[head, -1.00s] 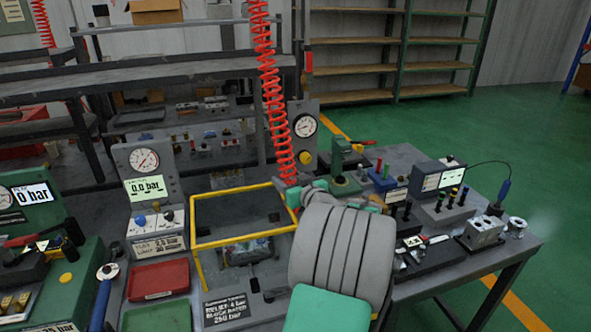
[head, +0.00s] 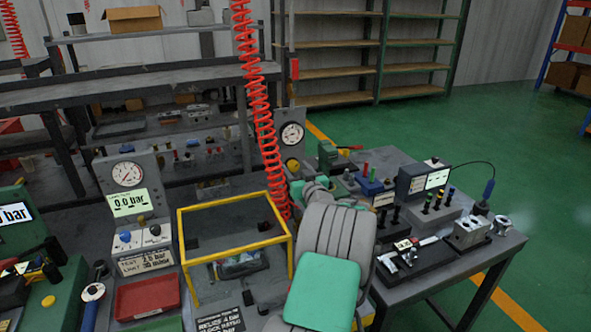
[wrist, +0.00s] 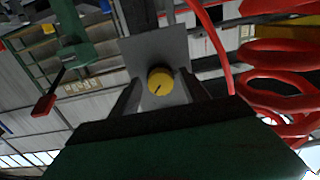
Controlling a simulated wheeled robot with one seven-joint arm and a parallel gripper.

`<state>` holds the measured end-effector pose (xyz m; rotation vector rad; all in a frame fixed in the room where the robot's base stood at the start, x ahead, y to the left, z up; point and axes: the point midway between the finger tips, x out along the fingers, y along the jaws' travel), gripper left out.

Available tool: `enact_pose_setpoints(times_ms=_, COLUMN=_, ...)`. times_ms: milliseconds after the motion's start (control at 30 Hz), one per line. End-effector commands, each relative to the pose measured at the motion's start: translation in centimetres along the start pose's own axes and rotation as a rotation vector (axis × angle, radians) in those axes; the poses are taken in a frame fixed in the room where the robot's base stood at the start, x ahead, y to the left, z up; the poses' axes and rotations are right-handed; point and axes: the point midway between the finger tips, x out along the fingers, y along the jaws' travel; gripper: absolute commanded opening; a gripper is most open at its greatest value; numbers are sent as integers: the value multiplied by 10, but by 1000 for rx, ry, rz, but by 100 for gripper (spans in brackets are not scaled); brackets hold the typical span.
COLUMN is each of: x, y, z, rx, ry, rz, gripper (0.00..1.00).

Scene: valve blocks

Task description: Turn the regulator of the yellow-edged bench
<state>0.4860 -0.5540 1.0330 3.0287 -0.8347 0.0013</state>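The regulator is a round yellow knob (head: 292,165) on a grey upright panel below a white dial gauge (head: 291,133). In the wrist view the knob (wrist: 160,82) faces me, with a dark mark on its face, on a plain grey plate (wrist: 150,48). My gripper (wrist: 164,92) is open, with one dark finger on each side of the knob in that view. I cannot tell whether the fingers reach around it or stop short of it. The yellow-edged bench frame (head: 235,206) stands left of my arm. My fingertips are hard to make out in the head view.
A red coiled hose (head: 262,110) hangs close beside the panel and also shows at right in the wrist view (wrist: 280,75). A grey block with a screen (head: 424,180) and several fittings stand on the right table. A red tray (head: 147,297) lies at front left.

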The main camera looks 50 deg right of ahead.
Motion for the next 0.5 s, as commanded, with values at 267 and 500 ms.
enact_pose_setpoints(times_ms=267, x=0, y=-1, z=0, rx=0, ry=0, rz=-1, gripper=30)
enact_pose_setpoints(times_ms=500, x=0, y=-1, z=0, rx=0, ry=0, rz=-1, gripper=10)
